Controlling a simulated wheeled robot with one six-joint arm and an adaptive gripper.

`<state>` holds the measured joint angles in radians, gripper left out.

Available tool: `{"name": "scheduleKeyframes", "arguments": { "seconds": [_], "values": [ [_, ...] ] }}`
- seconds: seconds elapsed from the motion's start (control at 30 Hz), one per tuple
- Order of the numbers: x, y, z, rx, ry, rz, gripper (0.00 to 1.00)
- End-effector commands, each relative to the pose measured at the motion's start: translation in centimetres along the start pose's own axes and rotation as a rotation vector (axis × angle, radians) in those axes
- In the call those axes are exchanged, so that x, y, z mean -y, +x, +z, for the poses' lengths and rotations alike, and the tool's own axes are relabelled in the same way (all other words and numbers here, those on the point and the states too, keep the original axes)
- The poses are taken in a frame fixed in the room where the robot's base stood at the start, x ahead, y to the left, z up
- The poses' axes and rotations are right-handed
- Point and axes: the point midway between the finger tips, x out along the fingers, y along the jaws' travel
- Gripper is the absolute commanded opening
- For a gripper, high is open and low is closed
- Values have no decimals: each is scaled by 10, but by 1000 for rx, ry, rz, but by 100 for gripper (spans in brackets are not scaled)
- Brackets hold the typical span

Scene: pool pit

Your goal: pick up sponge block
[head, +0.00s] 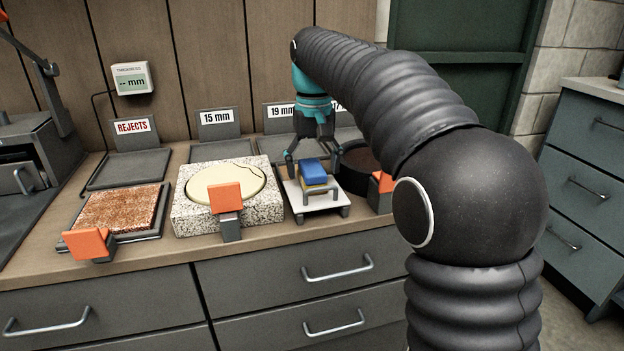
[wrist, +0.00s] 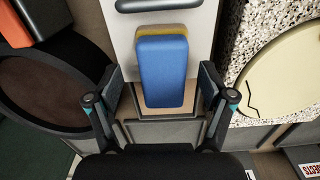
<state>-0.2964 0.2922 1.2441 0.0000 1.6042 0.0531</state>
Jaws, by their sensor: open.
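The sponge block (head: 313,172) is blue on top with a yellow layer below. It rests on a small white stand (head: 320,203) on the counter. In the wrist view the sponge block (wrist: 162,68) is upright in the picture, its lower end between the open fingers. My gripper (head: 303,170) is open and empty, at the back left side of the sponge in the head view. In the wrist view my gripper (wrist: 158,95) has a dark finger on each side of the sponge, with a gap showing on both sides. I cannot tell how high the fingertips are.
A speckled stone block with a cream disc (head: 227,185) stands just left of the stand. A dark round pan (head: 358,165) is close on the right. Orange tabs (head: 225,197) rise at the counter's front edge. Labelled trays (head: 222,148) line the back.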

Motion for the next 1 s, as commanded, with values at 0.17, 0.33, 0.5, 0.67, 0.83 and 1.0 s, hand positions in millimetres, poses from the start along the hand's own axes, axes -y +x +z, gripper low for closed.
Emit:
{"name": "scheduleKeyframes", "arguments": {
  "seconds": [0.17, 0.33, 0.5, 0.67, 0.83, 1.0],
  "values": [
    [5, 13, 0, 0, -8, 0, 81],
    [5, 12, 0, 1, -8, 0, 81],
    [4, 12, 0, 1, -7, 0, 44],
    [4, 12, 0, 1, -6, 0, 17],
    [4, 12, 0, 1, -6, 0, 11],
    [3, 7, 0, 1, -5, 0, 11]
  ]
}}
